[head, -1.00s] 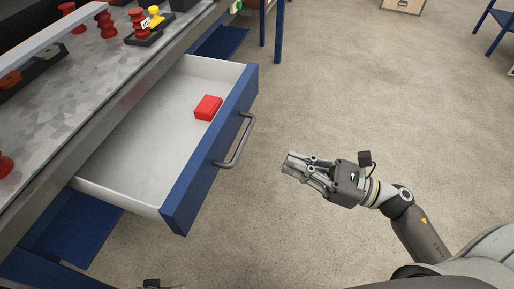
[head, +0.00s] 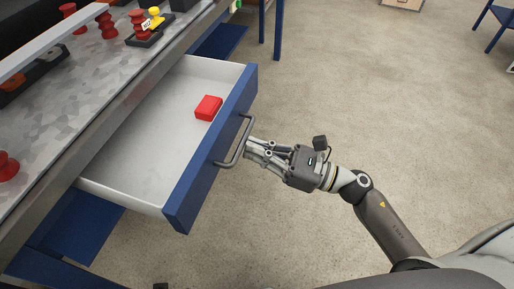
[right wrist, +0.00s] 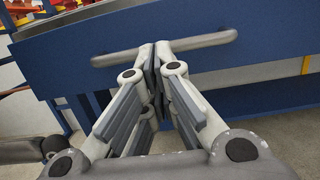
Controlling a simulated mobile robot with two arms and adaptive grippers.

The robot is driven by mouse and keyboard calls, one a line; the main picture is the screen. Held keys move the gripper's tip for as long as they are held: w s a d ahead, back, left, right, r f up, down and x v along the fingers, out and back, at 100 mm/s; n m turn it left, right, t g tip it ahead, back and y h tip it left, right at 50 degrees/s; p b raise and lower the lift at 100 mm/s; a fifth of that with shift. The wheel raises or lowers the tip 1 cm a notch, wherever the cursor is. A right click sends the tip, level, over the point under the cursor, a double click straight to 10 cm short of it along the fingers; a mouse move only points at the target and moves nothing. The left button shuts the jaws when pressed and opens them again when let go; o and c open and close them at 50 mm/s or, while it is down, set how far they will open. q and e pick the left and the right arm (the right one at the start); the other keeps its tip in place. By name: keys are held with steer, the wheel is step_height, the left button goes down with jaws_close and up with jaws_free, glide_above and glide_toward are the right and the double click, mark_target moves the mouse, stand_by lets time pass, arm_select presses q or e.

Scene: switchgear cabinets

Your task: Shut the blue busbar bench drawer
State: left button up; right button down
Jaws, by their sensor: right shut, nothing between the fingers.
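The blue-fronted drawer (head: 213,150) of the bench is pulled well out, with its pale inside showing. A red block (head: 208,107) lies in it. Its grey bar handle (head: 236,146) is on the front. My right gripper (head: 250,148) is shut and empty, with its fingertips at the handle. In the right wrist view the shut fingertips (right wrist: 156,62) overlap the middle of the handle (right wrist: 205,41), in front of the blue drawer front (right wrist: 265,38). I cannot tell whether they touch it. My left gripper is not clearly in view.
The bench top (head: 95,115) above the drawer carries several red insulators (head: 106,25) and a yellow-topped part (head: 154,17). Blue bench legs and a lower shelf (head: 75,225) are below. The concrete floor (head: 390,110) to the right is open.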

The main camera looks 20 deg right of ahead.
glide_toward(163, 129)
steer(key=w+a+r, duration=0.1)
steer(key=a+r, duration=0.1)
steer(key=r, duration=0.1)
steer(key=shift+w+a, duration=0.35)
steer(key=shift+a, duration=0.05)
steer(key=x, duration=0.3)
steer(key=f+x, duration=0.1)
steer(key=x, duration=0.1)
steer(key=shift+w+a+b, duration=0.2)
steer(key=shift+b, duration=0.15)
steer(key=shift+w+a, duration=0.3)
steer(key=shift+a, duration=0.15)
arm_select(q)
steer(key=r, duration=0.3)
steer(key=shift+w+d, duration=0.2)
steer(key=shift+w, duration=0.15)
arm_select(e)
steer(key=shift+r, duration=0.15)
steer(key=shift+r, duration=0.1)
